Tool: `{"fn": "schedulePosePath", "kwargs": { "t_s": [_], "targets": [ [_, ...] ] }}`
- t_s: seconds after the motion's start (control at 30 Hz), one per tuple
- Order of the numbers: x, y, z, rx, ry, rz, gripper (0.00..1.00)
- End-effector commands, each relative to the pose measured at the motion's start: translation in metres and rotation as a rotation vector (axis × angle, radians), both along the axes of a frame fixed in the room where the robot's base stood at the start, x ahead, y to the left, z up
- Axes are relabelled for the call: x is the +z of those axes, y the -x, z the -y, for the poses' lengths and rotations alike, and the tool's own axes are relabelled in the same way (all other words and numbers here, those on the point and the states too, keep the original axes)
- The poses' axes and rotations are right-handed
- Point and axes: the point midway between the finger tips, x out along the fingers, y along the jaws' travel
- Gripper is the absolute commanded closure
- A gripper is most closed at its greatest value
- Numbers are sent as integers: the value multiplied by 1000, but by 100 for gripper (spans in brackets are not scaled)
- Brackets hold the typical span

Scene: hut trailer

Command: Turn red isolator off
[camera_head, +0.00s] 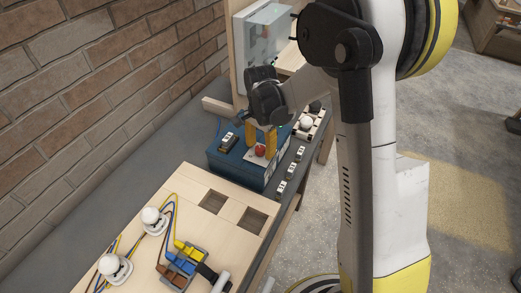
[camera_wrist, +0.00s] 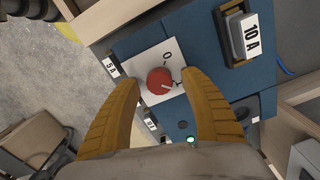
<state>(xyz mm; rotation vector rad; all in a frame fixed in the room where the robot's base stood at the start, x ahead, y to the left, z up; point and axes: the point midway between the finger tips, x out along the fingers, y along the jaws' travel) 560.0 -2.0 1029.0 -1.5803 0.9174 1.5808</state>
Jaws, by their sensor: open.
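The red isolator (camera_wrist: 160,80) is a round red knob on a white square plate (camera_wrist: 140,66), set on a blue panel box. An "O" mark shows on the plate, and a pale line on the knob points away from it, toward the right finger. My gripper (camera_wrist: 161,84) is open, with its two yellow-brown fingers on either side of the knob. I cannot tell whether either finger touches it. In the head view the red isolator (camera_head: 260,150) sits on top of the blue box (camera_head: 232,165), with my gripper (camera_head: 261,148) pointing down over it.
A breaker labelled 10 A (camera_wrist: 243,36) sits on the blue panel beside the plate. Several small switches line the bench edge (camera_head: 291,178). A wooden board (camera_head: 190,190) with wired lamp holders lies in front. A brick wall (camera_head: 90,70) bounds the left.

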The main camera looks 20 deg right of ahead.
Motion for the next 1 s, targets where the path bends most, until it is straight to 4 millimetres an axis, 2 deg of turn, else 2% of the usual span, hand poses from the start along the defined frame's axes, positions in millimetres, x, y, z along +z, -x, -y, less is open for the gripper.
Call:
{"fn": "schedulePosePath", "kwargs": {
  "t_s": [0.33,0.37,0.5,0.53,0.77,1.0],
  "targets": [
    [-5,0,0,0,0,0,47],
    [-5,0,0,0,0,0,55],
    [-5,0,0,0,0,0,98],
    [-5,0,0,0,0,0,100],
    [-5,0,0,12,0,0,100],
    [-6,0,0,100,1,0,100]
  ]
}}
